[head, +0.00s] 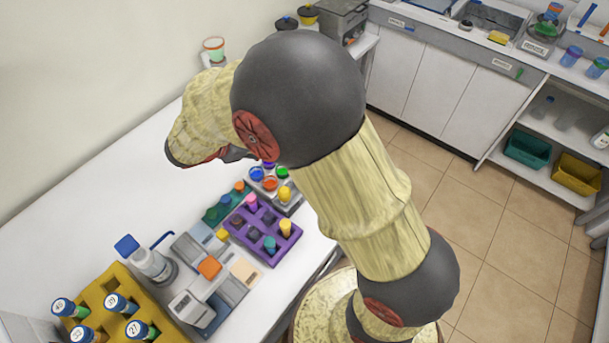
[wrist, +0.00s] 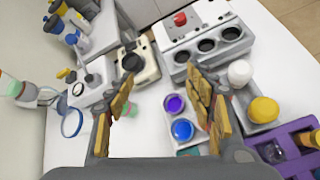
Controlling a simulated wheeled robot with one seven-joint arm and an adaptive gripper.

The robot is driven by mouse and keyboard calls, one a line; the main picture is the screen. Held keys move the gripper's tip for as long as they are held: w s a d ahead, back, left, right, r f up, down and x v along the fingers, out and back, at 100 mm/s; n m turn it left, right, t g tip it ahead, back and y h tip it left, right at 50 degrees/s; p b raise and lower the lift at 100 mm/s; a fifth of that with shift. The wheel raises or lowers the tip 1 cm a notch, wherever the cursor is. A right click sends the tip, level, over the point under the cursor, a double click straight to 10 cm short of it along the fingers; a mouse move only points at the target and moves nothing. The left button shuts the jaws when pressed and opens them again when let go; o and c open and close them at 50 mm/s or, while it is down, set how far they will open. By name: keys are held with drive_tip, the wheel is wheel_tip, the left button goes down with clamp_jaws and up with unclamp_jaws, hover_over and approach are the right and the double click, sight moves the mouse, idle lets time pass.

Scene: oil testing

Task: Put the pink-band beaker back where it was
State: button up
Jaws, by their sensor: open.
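My gripper (wrist: 160,78) is open in the wrist view, its two yellow-and-grey fingers apart with only white table and nearby items beyond them. In the head view my arm mostly hides it. A clear vessel with an orange-red rim and green band (head: 214,50) stands by the wall at upper left. What looks like the same vessel (wrist: 12,88) is cut off at the wrist view's left edge, outside the fingers. Two bluish beakers (head: 572,55) (head: 597,67) stand on the far right counter; their bands are too small to tell.
A tray with purple (wrist: 175,103) and blue (wrist: 183,130) pots lies beside the right finger. A block with three dark holes (wrist: 207,45) stands beyond. A purple rack (head: 265,225) and yellow vial rack (head: 110,290) are nearer.

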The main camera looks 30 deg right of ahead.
drive_tip(key=s+d+r+m+g+y, duration=0.1)
drive_tip(key=s+d+r+m+y, duration=0.1)
drive_tip(key=s+r+m, duration=0.35)
drive_tip(key=s+d+r+m+g+y, duration=0.1)
drive_tip(key=s+d+r+m+y, duration=0.15)
drive_tip(key=s, duration=0.55)
drive_tip(key=s+a+r+m+t+y, duration=0.1)
drive_tip(key=s+a+r+m+y, duration=0.1)
drive_tip(key=s, duration=0.4)
drive_tip(key=s+a+r+m+t+y, duration=0.2)
drive_tip(key=s+a+r+m+y, duration=0.1)
drive_tip(key=s+m, duration=0.4)
drive_tip(key=shift+a+r+m, duration=0.3)
drive_tip(key=shift+r, duration=0.45)
